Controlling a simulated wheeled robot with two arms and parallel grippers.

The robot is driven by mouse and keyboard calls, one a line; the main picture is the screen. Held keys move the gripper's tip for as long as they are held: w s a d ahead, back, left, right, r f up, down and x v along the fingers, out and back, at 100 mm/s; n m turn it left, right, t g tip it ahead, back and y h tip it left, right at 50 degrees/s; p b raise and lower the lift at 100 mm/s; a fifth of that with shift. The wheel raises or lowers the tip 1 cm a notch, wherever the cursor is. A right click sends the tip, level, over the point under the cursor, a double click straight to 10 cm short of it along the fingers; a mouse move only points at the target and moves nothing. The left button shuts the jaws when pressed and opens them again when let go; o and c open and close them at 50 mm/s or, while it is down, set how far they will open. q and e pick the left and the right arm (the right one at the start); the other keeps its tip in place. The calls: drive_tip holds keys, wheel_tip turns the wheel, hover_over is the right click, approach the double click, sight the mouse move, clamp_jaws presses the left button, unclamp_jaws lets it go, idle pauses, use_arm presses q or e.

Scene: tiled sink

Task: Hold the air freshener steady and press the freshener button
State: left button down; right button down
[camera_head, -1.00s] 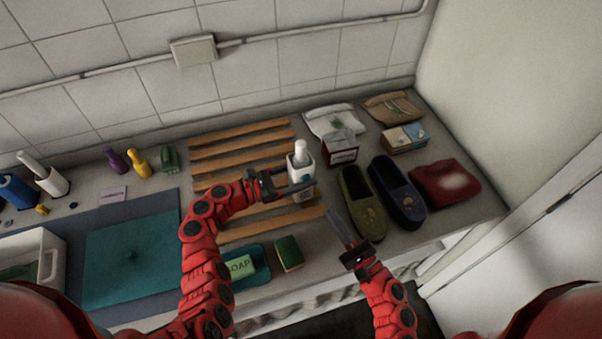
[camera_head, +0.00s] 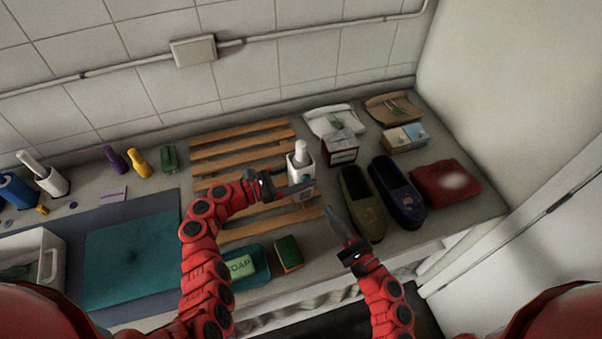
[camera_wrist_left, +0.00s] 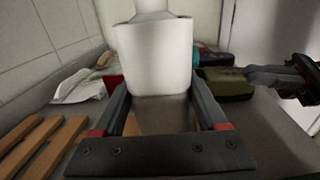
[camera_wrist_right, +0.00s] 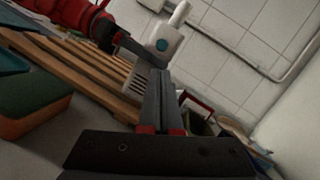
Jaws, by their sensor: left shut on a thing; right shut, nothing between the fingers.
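The air freshener (camera_head: 301,163) is a white upright bottle with a narrower top, at the right end of the wooden slats. My left gripper (camera_head: 298,190) is shut on its body from the left. In the left wrist view the white body (camera_wrist_left: 155,55) stands between the two fingers. In the right wrist view the air freshener (camera_wrist_right: 163,42) shows a round teal button (camera_wrist_right: 161,45) on its side. My right gripper (camera_head: 334,218) is shut and empty, lower right of the air freshener and apart from it. Its closed fingers also show in the right wrist view (camera_wrist_right: 160,85).
Green and dark blue shoes (camera_head: 397,190) stand right of the air freshener, with a red cloth (camera_head: 445,183) beyond. A soap dish (camera_head: 243,267) and green sponge (camera_head: 289,252) lie in front of the wooden slats (camera_head: 240,139).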

sight(306, 178)
drive_tip(key=w+f+h, duration=0.1)
drive_tip(key=w+a+f+m+h, duration=0.1)
drive_tip(key=w+h, duration=0.1)
drive_tip(key=w+a+f+m+h, duration=0.1)
drive_tip(key=w+f, duration=0.1)
drive_tip(key=shift+w+g, duration=0.1)
drive_tip(key=shift+g, duration=0.3)
drive_tip(key=h, duration=0.2)
drive_tip(key=w+m+h, duration=0.2)
drive_tip(key=h, duration=0.1)
drive_tip(key=shift+w+d+r+t+h, duration=0.25)
drive_tip(key=shift+d+r+t+h, duration=0.05)
drive_tip(key=shift+d, duration=0.05)
drive_tip(key=s+a+r+m+h, duration=0.2)
drive_tip(key=s+r+m+h, duration=0.1)
drive_tip(key=s+r+h, duration=0.7)
drive_tip(key=w+a+f, duration=0.2)
drive_tip(key=w, duration=0.5)
drive_tip(key=shift+a+y, duration=0.35)
drive_tip(key=shift+y, duration=0.05)
drive_tip(key=shift+w+f, duration=0.1)
drive_tip(key=shift+f, duration=0.05)
